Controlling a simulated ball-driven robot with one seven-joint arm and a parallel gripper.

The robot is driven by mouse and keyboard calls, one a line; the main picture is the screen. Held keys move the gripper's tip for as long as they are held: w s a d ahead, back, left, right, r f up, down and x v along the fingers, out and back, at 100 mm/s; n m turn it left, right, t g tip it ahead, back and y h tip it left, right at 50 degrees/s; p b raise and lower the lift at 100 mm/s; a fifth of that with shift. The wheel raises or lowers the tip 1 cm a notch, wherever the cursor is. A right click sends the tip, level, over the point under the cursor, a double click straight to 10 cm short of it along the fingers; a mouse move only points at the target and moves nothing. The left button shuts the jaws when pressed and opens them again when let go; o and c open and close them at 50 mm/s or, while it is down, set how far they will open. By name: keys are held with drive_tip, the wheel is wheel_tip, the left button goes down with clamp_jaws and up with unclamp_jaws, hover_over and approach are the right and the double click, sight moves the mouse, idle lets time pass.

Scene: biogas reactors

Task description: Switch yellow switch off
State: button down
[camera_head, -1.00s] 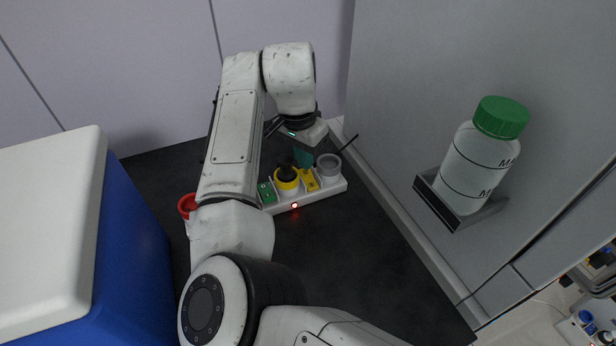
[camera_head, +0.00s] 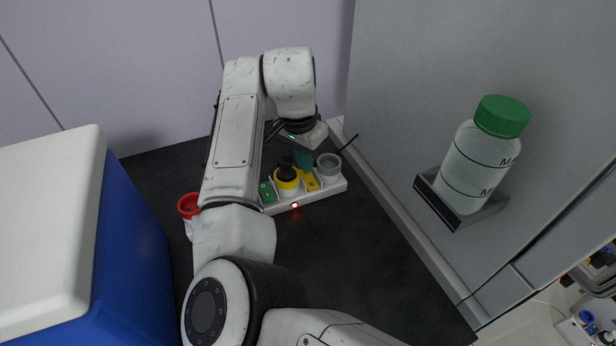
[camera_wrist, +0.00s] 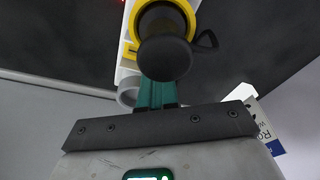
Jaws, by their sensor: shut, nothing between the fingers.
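The yellow switch (camera_head: 312,181) sits on a white power strip (camera_head: 325,191), between a yellow-ringed socket holding a black plug (camera_head: 287,174) and an empty grey socket (camera_head: 329,167). A green switch (camera_head: 267,192) is left of the plug. My gripper (camera_head: 304,162) has teal fingers, shut and empty, just behind and above the yellow switch. Whether they touch it cannot be told. In the wrist view the shut fingers (camera_wrist: 157,93) point at the strip, and the black plug (camera_wrist: 165,55) overlaps their tips.
A blue box with a white lid (camera_head: 50,220) fills the left. A green-capped bottle (camera_head: 478,165) sits in a wall holder at right. The dark tabletop (camera_head: 350,260) in front of the strip is clear.

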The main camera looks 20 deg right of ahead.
drive_tip(key=shift+f, duration=0.35)
drive_tip(key=shift+r, duration=0.15)
wheel_tip(320, 180, up, 7)
drive_tip(key=p, duration=0.6)
drive_tip(key=shift+p, duration=0.3)
idle(0.4)
